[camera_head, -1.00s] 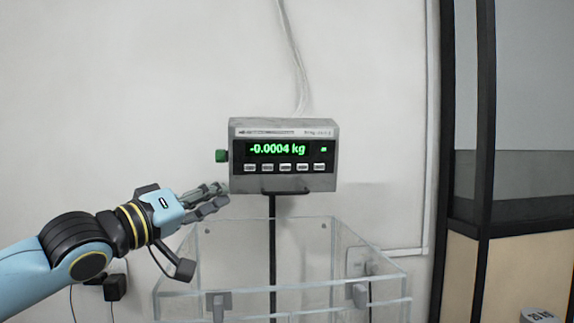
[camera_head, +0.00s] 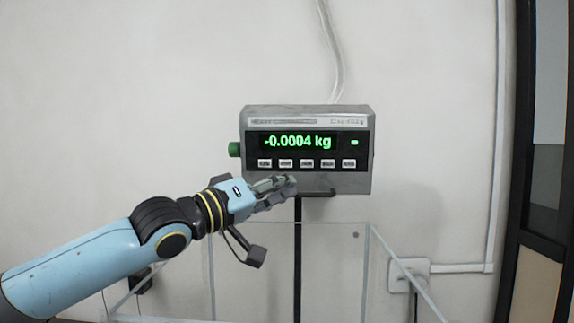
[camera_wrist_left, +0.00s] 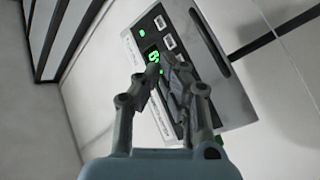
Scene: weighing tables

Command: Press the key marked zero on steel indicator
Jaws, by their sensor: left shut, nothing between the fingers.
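The steel indicator (camera_head: 308,120) is a grey box on a dark post. Its green display reads -0.0004 kg, and a row of several white keys (camera_head: 307,163) runs below it. The key lettering is too small to read. My left gripper (camera_head: 291,184) is shut and empty, with its fingertips just below the left part of the key row. In the left wrist view the shut fingers (camera_wrist_left: 165,62) lie in front of the indicator face (camera_wrist_left: 215,85) and hide part of the display and some keys. Contact with a key cannot be told. My right gripper is not in view.
A clear-walled enclosure (camera_head: 368,250) stands below the indicator around its post. A green knob (camera_head: 234,149) sticks out at the indicator's left side. A wall socket (camera_head: 410,266) and a dark-framed panel (camera_head: 522,150) are at the right.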

